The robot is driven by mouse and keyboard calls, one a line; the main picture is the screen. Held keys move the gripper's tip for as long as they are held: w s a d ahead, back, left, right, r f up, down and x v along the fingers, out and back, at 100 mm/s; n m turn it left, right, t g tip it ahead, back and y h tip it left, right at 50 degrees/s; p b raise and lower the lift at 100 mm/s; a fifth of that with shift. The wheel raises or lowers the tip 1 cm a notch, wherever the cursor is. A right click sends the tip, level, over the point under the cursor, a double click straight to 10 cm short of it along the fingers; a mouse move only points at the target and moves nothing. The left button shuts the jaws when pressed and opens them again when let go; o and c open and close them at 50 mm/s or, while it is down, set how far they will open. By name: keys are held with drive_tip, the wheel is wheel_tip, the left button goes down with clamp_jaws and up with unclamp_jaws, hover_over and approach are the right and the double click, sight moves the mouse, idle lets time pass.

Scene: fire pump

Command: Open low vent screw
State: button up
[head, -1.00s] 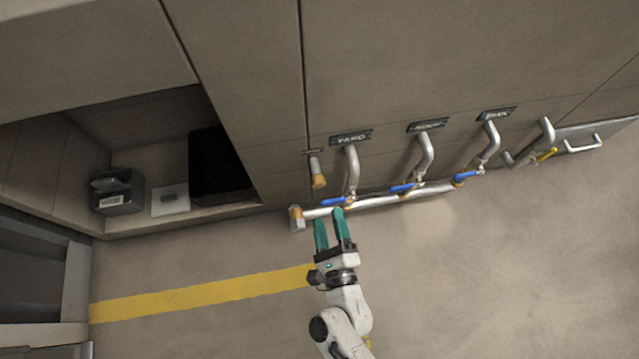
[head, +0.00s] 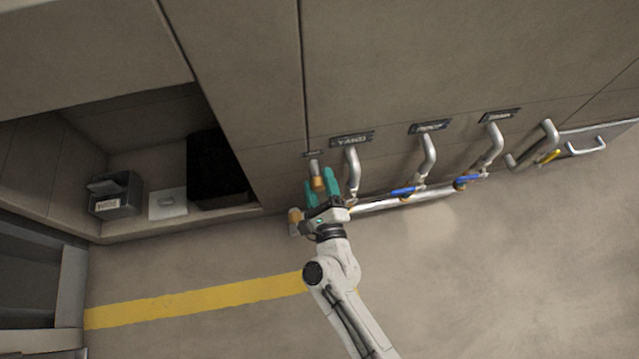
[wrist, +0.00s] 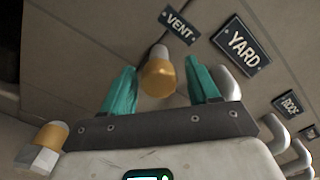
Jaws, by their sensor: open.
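The vent screw is a short grey pipe with a round brass cap (head: 317,183), sticking out of the wall below a small plate. In the wrist view the brass cap (wrist: 158,77) sits under the VENT label (wrist: 179,25). My gripper (head: 321,188) is open, with one teal finger on each side of the cap. In the wrist view my gripper (wrist: 163,88) shows a gap between each finger and the cap. Whether the fingertips reach past the cap is hard to tell.
The YARD pipe (head: 352,172) stands close to the right of the cap. A horizontal pipe with blue-handled valves (head: 403,191) runs below. Its brass-and-grey end (wrist: 46,144) is left of my gripper. An open recess (head: 166,165) lies left; floor in front is clear.

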drive_tip(key=c, duration=1)
drive_tip(key=n, duration=0.2)
drive_tip(key=n+p, duration=0.1)
drive_tip(key=n, duration=0.2)
drive_tip(key=shift+d+f, duration=0.15)
drive_tip(key=shift+d, duration=0.05)
drive_tip(key=shift+c, duration=0.2)
drive_tip(key=o, duration=0.8)
drive_tip(key=shift+d, duration=0.1)
drive_tip(key=shift+o, duration=1.2)
drive_tip(key=p+v, duration=0.2)
drive_tip(key=v, duration=0.8)
drive_tip(key=shift+s, duration=0.4)
